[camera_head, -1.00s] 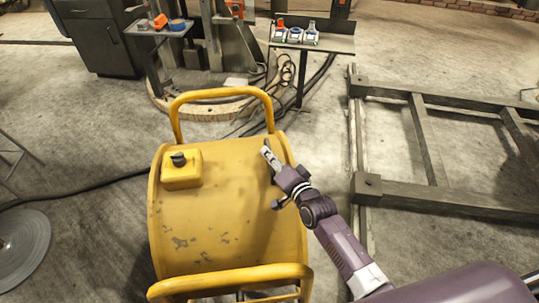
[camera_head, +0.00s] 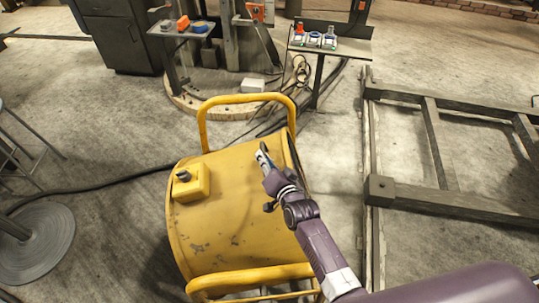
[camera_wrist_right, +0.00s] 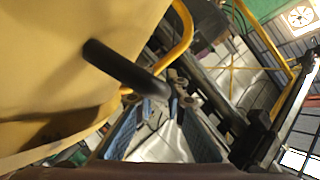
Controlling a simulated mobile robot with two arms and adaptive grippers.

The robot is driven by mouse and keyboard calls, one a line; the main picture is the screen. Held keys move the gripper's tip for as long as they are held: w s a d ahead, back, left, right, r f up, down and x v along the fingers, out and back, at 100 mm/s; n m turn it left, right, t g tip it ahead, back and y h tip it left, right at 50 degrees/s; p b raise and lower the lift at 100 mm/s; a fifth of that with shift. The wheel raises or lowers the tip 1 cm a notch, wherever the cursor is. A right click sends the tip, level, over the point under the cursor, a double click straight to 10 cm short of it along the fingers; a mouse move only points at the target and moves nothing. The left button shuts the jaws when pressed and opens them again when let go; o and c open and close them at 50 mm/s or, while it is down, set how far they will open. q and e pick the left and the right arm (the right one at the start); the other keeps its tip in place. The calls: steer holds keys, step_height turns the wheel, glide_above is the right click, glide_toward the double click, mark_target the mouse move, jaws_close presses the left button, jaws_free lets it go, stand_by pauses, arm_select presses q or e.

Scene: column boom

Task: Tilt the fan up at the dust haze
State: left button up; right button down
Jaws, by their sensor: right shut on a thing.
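The fan is a scuffed yellow drum (camera_head: 235,225) on the floor in the head view, with a yellow box and black knob (camera_head: 190,183) on its upper left. A yellow tube handle (camera_head: 245,98) arches at its far end, with another at its near end. My right gripper (camera_head: 262,155) is at the drum's upper right side. In the right wrist view, a short black bar (camera_wrist_right: 115,65) comes out from the yellow drum wall (camera_wrist_right: 60,50). The right gripper (camera_wrist_right: 162,105) is shut on its end. My left gripper is out of view. No dust haze is distinguishable.
A dark metal frame (camera_head: 440,190) lies on the floor at the right. Two small stands (camera_head: 330,48) with tools are at the back. A round grey base (camera_head: 35,245) is at the left, and a black cable (camera_head: 110,183) runs along the floor to the fan.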

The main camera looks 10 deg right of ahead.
steer(key=shift+a+r, duration=0.1)
steer(key=shift+a, duration=0.8)
steer(key=shift+d, duration=0.15)
steer(key=c, duration=2.2)
jaws_free()
steer(key=shift+d, duration=0.4)
steer(key=shift+c, duration=0.2)
steer(key=v, duration=1.2)
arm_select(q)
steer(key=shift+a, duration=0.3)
